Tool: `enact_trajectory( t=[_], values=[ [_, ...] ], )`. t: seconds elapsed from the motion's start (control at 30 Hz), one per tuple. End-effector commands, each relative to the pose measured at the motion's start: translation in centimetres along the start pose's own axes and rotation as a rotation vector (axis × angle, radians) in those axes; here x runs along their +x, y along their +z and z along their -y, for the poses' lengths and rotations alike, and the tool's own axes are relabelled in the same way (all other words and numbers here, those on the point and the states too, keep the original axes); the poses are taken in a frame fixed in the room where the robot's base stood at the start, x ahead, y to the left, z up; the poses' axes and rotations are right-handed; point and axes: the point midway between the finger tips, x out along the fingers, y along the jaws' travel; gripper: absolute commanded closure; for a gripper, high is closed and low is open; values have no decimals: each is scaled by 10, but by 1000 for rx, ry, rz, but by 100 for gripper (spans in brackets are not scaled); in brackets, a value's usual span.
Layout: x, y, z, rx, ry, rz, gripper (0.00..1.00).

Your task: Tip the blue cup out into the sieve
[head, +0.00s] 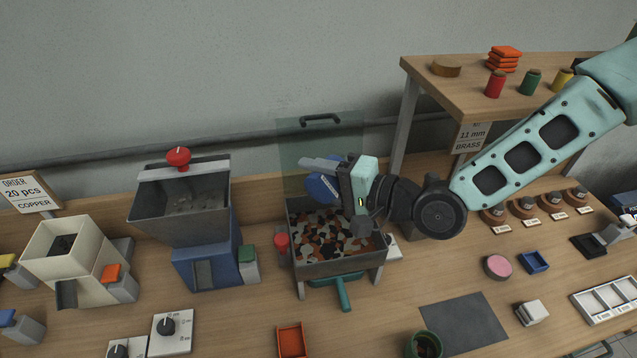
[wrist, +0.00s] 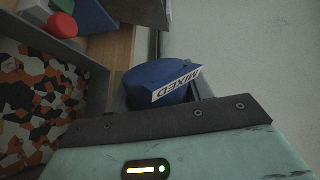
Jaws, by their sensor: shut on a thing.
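The blue cup (head: 322,188) is held in my gripper (head: 325,177) above the back part of the sieve. My gripper is shut on it. The cup looks tilted onto its side in the head view. In the wrist view the cup (wrist: 158,82) carries a white "MIXED" label that reads upside down. Its inside is hidden, so I cannot tell what it holds. The sieve (head: 340,268) is a grey open box on legs with a teal handle at the front. Its inside shows a mottled orange, black, white and brown surface, also in the wrist view at left.
A clear green panel (head: 320,135) with a handle stands behind the sieve. A blue machine with a grey hopper (head: 180,212) is at left, a wooden shelf (head: 455,95) at right. A red knob (head: 281,241) is beside the sieve. An orange tray (head: 291,341) and dark green cup (head: 426,345) sit in front.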

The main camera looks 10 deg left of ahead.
Motion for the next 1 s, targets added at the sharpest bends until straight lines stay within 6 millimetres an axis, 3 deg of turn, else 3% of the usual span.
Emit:
enact_trajectory(
  t=[0.4,1.0],
  values=[
    [0,2,4,-672,100,-102,75],
    [-2,0,14,-1300,198,-202,75]
  ],
)
